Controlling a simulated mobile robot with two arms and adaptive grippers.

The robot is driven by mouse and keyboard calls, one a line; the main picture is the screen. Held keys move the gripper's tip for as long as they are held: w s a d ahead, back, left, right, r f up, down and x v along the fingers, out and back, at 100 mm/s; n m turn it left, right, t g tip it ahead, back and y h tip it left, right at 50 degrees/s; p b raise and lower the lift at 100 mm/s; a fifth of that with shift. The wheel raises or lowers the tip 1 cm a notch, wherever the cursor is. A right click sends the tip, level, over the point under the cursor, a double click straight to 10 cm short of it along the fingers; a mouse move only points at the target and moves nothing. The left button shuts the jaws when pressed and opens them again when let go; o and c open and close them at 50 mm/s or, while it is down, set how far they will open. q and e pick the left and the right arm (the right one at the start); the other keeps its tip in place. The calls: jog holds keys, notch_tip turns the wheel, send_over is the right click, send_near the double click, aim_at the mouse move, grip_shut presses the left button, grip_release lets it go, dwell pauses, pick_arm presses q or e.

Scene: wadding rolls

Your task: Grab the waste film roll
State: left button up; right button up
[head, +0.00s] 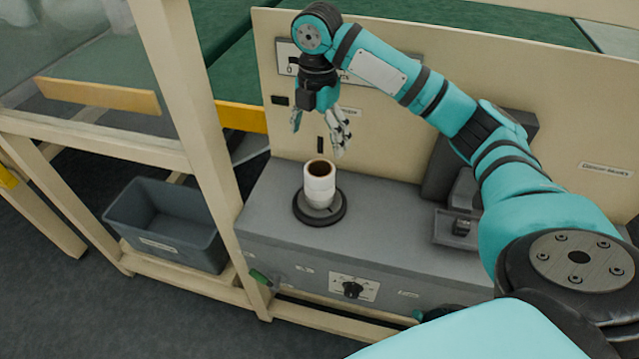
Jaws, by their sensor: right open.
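The film roll (319,185) is a small white cylinder with a brown core. It stands upright on a round black holder (332,211) on top of the grey machine. My right gripper (318,140) hangs above the roll with its fingers pointing down. It is open and empty, with its two fingers apart, and it does not seem to touch the roll. My left gripper is not in the head view.
An empty grey bin (168,222) sits on a low shelf at the left, behind a cream post (190,110). A cream panel (400,130) rises behind the machine (270,228). A dark device (458,210) stands on the machine at the right.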

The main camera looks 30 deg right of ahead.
aim_at(323, 166)
jog(key=f, duration=0.3)
jog(key=d+f, duration=0.1)
jog(key=f, duration=0.5)
jog(key=shift+d+f+p, duration=0.15)
jog(key=shift+f+p, duration=0.15)
jog(key=shift+p, duration=0.05)
jog(key=f, duration=0.3)
jog(key=f+p, duration=0.1)
jog(key=f, duration=0.1)
jog(key=shift+w+a+f, duration=0.2)
jog(key=shift+a+f, duration=0.1)
jog(key=shift+r, duration=0.1)
jog(key=c, duration=1.3)
